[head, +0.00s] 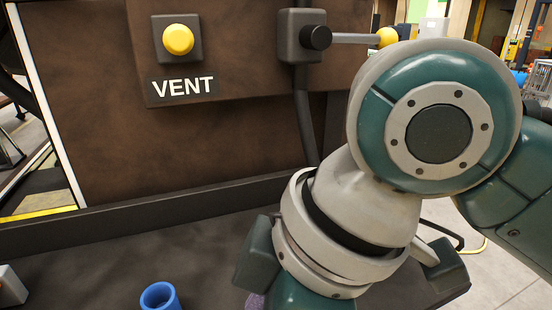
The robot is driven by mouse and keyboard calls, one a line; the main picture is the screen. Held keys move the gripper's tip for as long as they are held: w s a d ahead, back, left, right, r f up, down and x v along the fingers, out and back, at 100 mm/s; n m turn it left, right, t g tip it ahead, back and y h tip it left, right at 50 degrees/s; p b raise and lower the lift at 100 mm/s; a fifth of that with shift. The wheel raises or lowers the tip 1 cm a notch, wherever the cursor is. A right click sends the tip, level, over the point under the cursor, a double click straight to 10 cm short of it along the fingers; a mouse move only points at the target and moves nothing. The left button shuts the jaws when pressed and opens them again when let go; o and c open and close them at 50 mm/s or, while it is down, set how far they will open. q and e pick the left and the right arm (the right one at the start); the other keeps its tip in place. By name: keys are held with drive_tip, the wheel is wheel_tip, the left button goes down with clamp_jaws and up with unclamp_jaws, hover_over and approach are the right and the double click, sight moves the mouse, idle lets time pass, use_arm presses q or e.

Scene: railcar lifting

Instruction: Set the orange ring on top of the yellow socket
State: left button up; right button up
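I do not see an orange ring or a yellow socket in the head view. My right arm fills the right half of the picture and runs down past the bottom edge, so its gripper is out of sight. My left gripper is not in view. A blue open-topped cylinder (160,296) stands on the dark ledge at the bottom, left of my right arm. A small part of a purple thing (255,301) shows beside the arm at the bottom edge, mostly hidden.
A brown panel carries a yellow button (178,39) above a VENT label (183,85). A lever with a yellow knob (387,38) extends from a dark box (302,36). A grey box (10,287) sits at the lower left. The dark ledge (90,262) is bare between it and the blue cylinder.

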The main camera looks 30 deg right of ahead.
drive_tip(key=s+d+f+m+h, duration=0.3)
drive_tip(key=s+d+m, duration=0.5)
drive_tip(key=s, duration=0.1)
drive_tip(key=shift+d+f+t, duration=0.2)
drive_tip(key=shift+f+t, duration=0.1)
drive_tip(key=shift+t, duration=0.1)
